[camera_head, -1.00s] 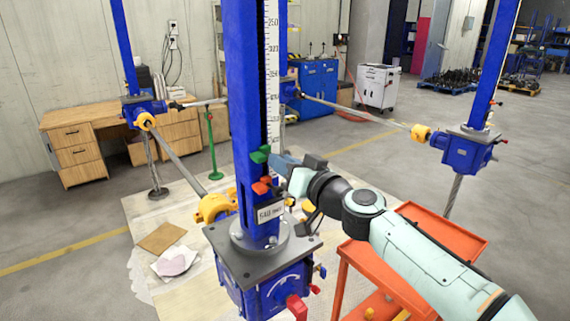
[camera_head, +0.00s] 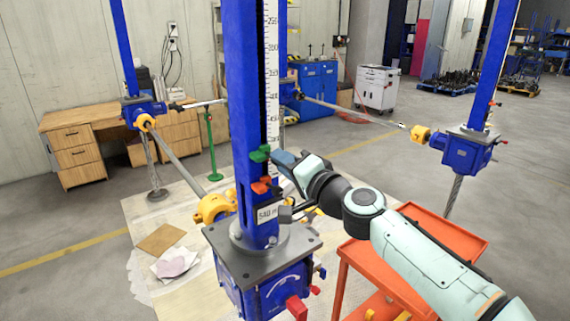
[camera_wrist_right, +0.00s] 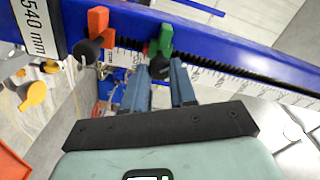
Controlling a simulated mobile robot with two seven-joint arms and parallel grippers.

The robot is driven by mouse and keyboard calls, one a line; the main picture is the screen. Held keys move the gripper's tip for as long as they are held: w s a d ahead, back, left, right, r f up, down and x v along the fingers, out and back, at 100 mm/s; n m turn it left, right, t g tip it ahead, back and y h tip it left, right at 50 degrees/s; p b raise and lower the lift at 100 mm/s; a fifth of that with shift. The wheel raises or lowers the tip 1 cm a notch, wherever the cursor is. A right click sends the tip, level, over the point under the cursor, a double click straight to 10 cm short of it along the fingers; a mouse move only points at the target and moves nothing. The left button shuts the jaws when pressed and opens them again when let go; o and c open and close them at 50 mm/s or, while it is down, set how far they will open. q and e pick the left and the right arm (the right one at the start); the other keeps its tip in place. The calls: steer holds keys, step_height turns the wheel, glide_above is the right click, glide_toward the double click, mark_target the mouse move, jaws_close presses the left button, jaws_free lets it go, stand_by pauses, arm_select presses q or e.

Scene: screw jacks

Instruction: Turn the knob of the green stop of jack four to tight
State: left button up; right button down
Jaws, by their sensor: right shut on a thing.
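The green stop (camera_head: 261,153) sits on the blue column (camera_head: 247,90) of the nearest jack, beside its white scale. In the right wrist view the green stop (camera_wrist_right: 164,38) has a dark round knob (camera_wrist_right: 160,67). My right gripper (camera_head: 275,157) reaches the stop from the right. In the wrist view its two blue-grey fingers (camera_wrist_right: 162,74) are closed around the knob, which partly hides between them. An orange-red stop (camera_head: 262,186) sits lower on the column; its black knob (camera_wrist_right: 87,50) is free. My left gripper is not in view. I cannot read a jack number.
A label reading 540 mm (camera_wrist_right: 36,27) is below the orange-red stop. An orange cart (camera_head: 440,235) stands right of the jack, under my right arm. Other blue jacks (camera_head: 468,150) stand behind, joined by shafts. Open floor lies at left.

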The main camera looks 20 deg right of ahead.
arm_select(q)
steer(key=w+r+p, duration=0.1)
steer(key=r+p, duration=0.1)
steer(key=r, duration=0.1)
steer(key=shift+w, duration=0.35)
arm_select(e)
steer(key=m, duration=2.6)
steer(key=shift+a+f, duration=0.1)
steer(key=shift+f, duration=0.05)
steer(key=shift+m, duration=0.4)
steer(key=c, duration=0.9)
jaws_free()
steer(key=shift+s, duration=0.15)
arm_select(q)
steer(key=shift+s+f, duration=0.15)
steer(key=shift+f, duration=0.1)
arm_select(e)
steer(key=v, duration=1.3)
